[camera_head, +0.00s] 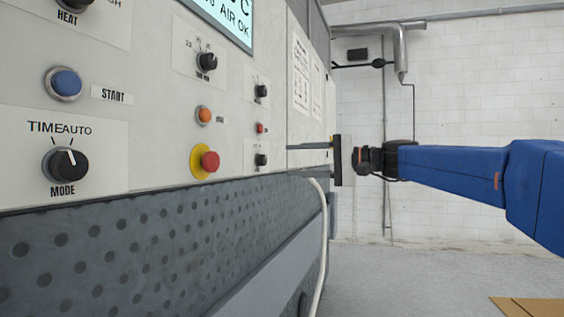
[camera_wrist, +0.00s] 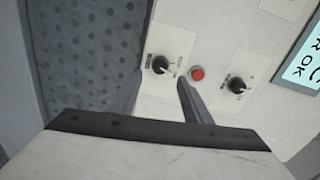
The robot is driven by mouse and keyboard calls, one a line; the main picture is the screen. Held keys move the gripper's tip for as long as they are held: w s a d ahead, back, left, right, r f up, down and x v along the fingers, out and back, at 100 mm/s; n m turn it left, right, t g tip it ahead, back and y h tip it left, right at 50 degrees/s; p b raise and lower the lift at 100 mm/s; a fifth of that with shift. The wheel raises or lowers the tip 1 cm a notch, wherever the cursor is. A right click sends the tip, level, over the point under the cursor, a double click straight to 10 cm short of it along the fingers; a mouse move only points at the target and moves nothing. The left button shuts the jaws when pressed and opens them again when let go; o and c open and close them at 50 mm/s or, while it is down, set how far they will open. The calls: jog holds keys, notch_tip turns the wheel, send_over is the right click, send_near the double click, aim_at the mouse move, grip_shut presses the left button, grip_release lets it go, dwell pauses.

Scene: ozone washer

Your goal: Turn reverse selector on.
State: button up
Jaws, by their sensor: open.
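The labels on the small plates are too small to read, so I cannot tell for sure which knob is the reverse selector. A black selector knob (camera_head: 262,160) sits low on the panel, nearest my gripper. It also shows in the wrist view (camera_wrist: 160,65), between the fingertips in the picture. A second black knob (camera_head: 261,91) is above it and shows in the wrist view (camera_wrist: 237,85), right of the fingers. My gripper (camera_head: 290,160) is open and empty, pointing at the panel to the right of the lower knob, apart from it. It also shows in the wrist view (camera_wrist: 160,76).
A small red button (camera_head: 261,128) sits between the two knobs, close to one finger in the wrist view (camera_wrist: 197,73). A red emergency button (camera_head: 210,161) and an orange button (camera_head: 204,115) are farther left. A pale hose (camera_head: 324,230) hangs below my gripper.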

jog(key=v, duration=0.9)
jog(key=shift+d, duration=0.2)
jog(key=s+d+f+g+h, duration=0.1)
jog(key=s+f+h, duration=0.3)
jog(key=s+f, duration=0.6)
jog(key=s+d+f+h, duration=0.1)
jog(key=s+f+h, duration=0.35)
jog(key=f, duration=0.95)
jog(key=s+d+f+n+h, duration=0.1)
jog(key=s+d+f+h, duration=0.1)
jog(key=s+d+f, duration=0.2)
jog(key=s+d+f+n+h, duration=0.1)
jog(key=s+d+f+h, duration=0.2)
jog(key=s+d+f, duration=0.2)
jog(key=s+d+f+n+h, duration=0.1)
jog(key=s+d+f+h, duration=0.2)
jog(key=s+f, duration=0.7)
notch_tip(320, 180, down, 6)
jog(key=shift+d+r+g, duration=0.15)
jog(key=shift+d+g, duration=0.15)
jog(key=shift+d, duration=0.75)
